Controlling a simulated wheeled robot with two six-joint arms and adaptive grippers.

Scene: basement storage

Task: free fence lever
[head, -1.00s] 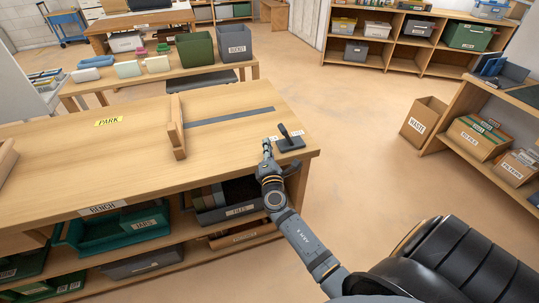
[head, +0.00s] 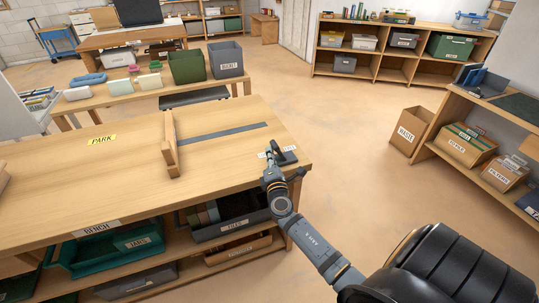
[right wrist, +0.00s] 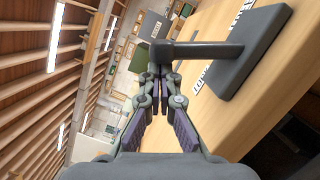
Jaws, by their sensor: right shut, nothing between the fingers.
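The dark grey lever (head: 278,151) stands on a small flat base near the right end of the bench (head: 110,205), its handle leaning left. In the right wrist view the lever handle (right wrist: 200,51) crosses just beyond my fingertips, with its base plate at the upper right. My right gripper (head: 270,168) is shut and empty, just in front of the lever; it also shows in the right wrist view (right wrist: 160,78). Whether the fingertips touch the handle I cannot tell. My left gripper is out of view.
White labels (head: 290,148) lie beside the lever base. A yellow PARK label (head: 102,140) is on the bench. Bins, including a green tub (head: 115,243), sit on the shelf below. A waste box (head: 411,128) stands on the floor at right. The bench top around the strip is clear.

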